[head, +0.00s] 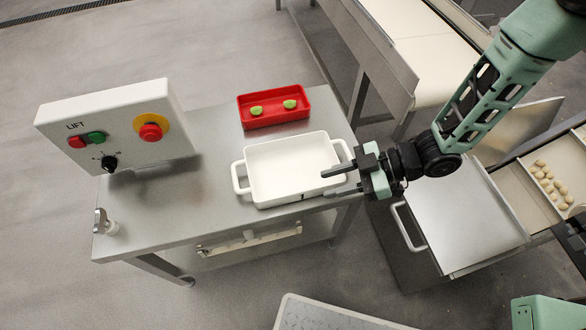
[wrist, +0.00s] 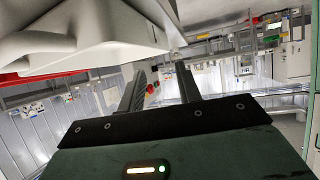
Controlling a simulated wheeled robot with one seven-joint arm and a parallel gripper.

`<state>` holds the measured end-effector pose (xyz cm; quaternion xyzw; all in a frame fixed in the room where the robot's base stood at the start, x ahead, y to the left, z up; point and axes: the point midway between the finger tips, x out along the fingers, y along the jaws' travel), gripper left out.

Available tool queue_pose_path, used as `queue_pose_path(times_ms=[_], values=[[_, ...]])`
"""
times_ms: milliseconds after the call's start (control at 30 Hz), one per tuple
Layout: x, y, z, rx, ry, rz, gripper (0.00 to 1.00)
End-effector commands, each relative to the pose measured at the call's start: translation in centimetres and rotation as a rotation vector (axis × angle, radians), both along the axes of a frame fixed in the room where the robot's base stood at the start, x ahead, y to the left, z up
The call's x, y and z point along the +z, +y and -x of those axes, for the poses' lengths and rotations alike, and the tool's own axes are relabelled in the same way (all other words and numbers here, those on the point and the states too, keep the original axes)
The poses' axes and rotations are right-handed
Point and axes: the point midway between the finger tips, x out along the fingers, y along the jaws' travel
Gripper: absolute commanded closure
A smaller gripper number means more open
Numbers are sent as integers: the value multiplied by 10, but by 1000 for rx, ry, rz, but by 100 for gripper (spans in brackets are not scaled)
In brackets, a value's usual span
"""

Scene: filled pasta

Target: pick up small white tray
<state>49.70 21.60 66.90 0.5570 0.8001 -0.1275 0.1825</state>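The small white tray (head: 262,194) is empty, with a loop handle at each end, and sits upright on the metal table. My gripper (head: 328,183) is at its right end, below the right handle in the head view, fingers pointing left. The fingertips overlap the tray's right front corner there. In the wrist view the white tray (wrist: 105,30) fills the upper left, near the fingertips. My gripper (wrist: 161,78) is open there, with nothing between the two fingers. I cannot tell whether a finger touches the tray.
A lift control box (head: 110,128) stands at the table's left. The metal table (head: 190,213) is clear between them. A conveyor (head: 430,60) and a drawer with pasta pieces (head: 528,200) lie right.

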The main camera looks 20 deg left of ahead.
Motion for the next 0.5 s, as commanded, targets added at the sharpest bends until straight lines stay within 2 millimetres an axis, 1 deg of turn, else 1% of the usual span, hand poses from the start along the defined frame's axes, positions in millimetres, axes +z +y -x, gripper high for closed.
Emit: queue_pose_path(times_ms=[33, 100, 200, 367, 500], values=[[-5, 8, 4, 3, 0, 0, 66], [-9, 16, 6, 1, 0, 0, 66], [-12, 22, 8, 0, 0, 0, 66], [-15, 28, 10, 0, 0, 1, 66], [-25, 40, 15, 2, 1, 0, 66]])
